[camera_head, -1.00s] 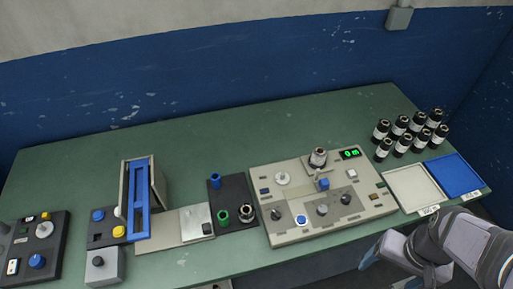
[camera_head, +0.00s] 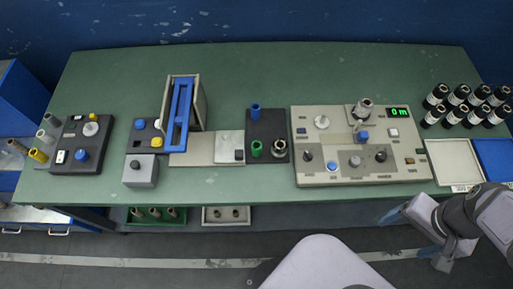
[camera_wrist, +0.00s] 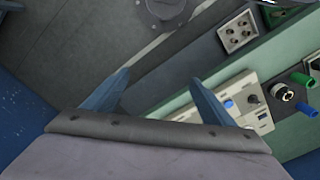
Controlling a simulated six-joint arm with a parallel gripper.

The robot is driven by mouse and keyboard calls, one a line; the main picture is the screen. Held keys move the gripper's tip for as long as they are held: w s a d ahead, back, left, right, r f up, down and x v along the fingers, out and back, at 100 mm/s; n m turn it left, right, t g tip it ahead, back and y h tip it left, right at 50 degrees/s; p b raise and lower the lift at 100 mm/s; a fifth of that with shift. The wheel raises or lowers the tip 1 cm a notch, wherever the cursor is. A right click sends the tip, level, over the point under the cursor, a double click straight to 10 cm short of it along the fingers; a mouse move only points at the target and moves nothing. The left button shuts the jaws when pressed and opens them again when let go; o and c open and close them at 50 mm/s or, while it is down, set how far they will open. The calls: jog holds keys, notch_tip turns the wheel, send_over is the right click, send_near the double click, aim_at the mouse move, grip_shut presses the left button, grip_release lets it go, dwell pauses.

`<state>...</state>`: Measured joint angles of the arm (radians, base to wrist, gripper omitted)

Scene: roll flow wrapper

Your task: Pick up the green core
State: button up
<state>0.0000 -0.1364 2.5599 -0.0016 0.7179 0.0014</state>
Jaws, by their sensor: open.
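The green core (camera_head: 257,149) stands upright on a dark pad (camera_head: 268,123) on the table in the head view, left of the control panel. A blue core (camera_head: 255,111) stands behind it and a black-and-metal core (camera_head: 279,149) stands right beside it. My gripper (camera_head: 416,238) is past the table's front edge at the lower right, well away from the green core. In the wrist view my gripper (camera_wrist: 160,82) shows two blue fingers spread apart with nothing between them. Green pieces show near that view's right edge.
The beige control panel (camera_head: 315,176) with knobs lies between my gripper and the pad. A blue-framed device (camera_head: 181,110) stands to the left. A white tray (camera_head: 455,160) and several dark bottles are at the right. The back of the table is clear.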

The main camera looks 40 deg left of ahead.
jog(key=shift+c, duration=0.7)
jog(key=c, duration=0.9)
jog(key=w+a+f+n+b, duration=0.2)
jog(key=w+a+n, duration=0.25)
jog(key=a, duration=0.75)
jog(key=w+a+f+n+b, duration=0.25)
jog(key=w+a+n, duration=0.2)
jog(key=a, duration=0.75)
jog(key=n+b, duration=0.3)
jog(key=n, duration=0.2)
send_over(257, 147)
notch_tip(257, 147, down, 5)
jog(key=shift+a+r, duration=0.1)
jog(key=shift+d+f+p, duration=0.2)
jog(key=shift+f+p, duration=0.6)
jog(key=shift+f, duration=0.9)
jog(key=shift+f+p, duration=0.6)
jog(key=shift+f, duration=1.35)
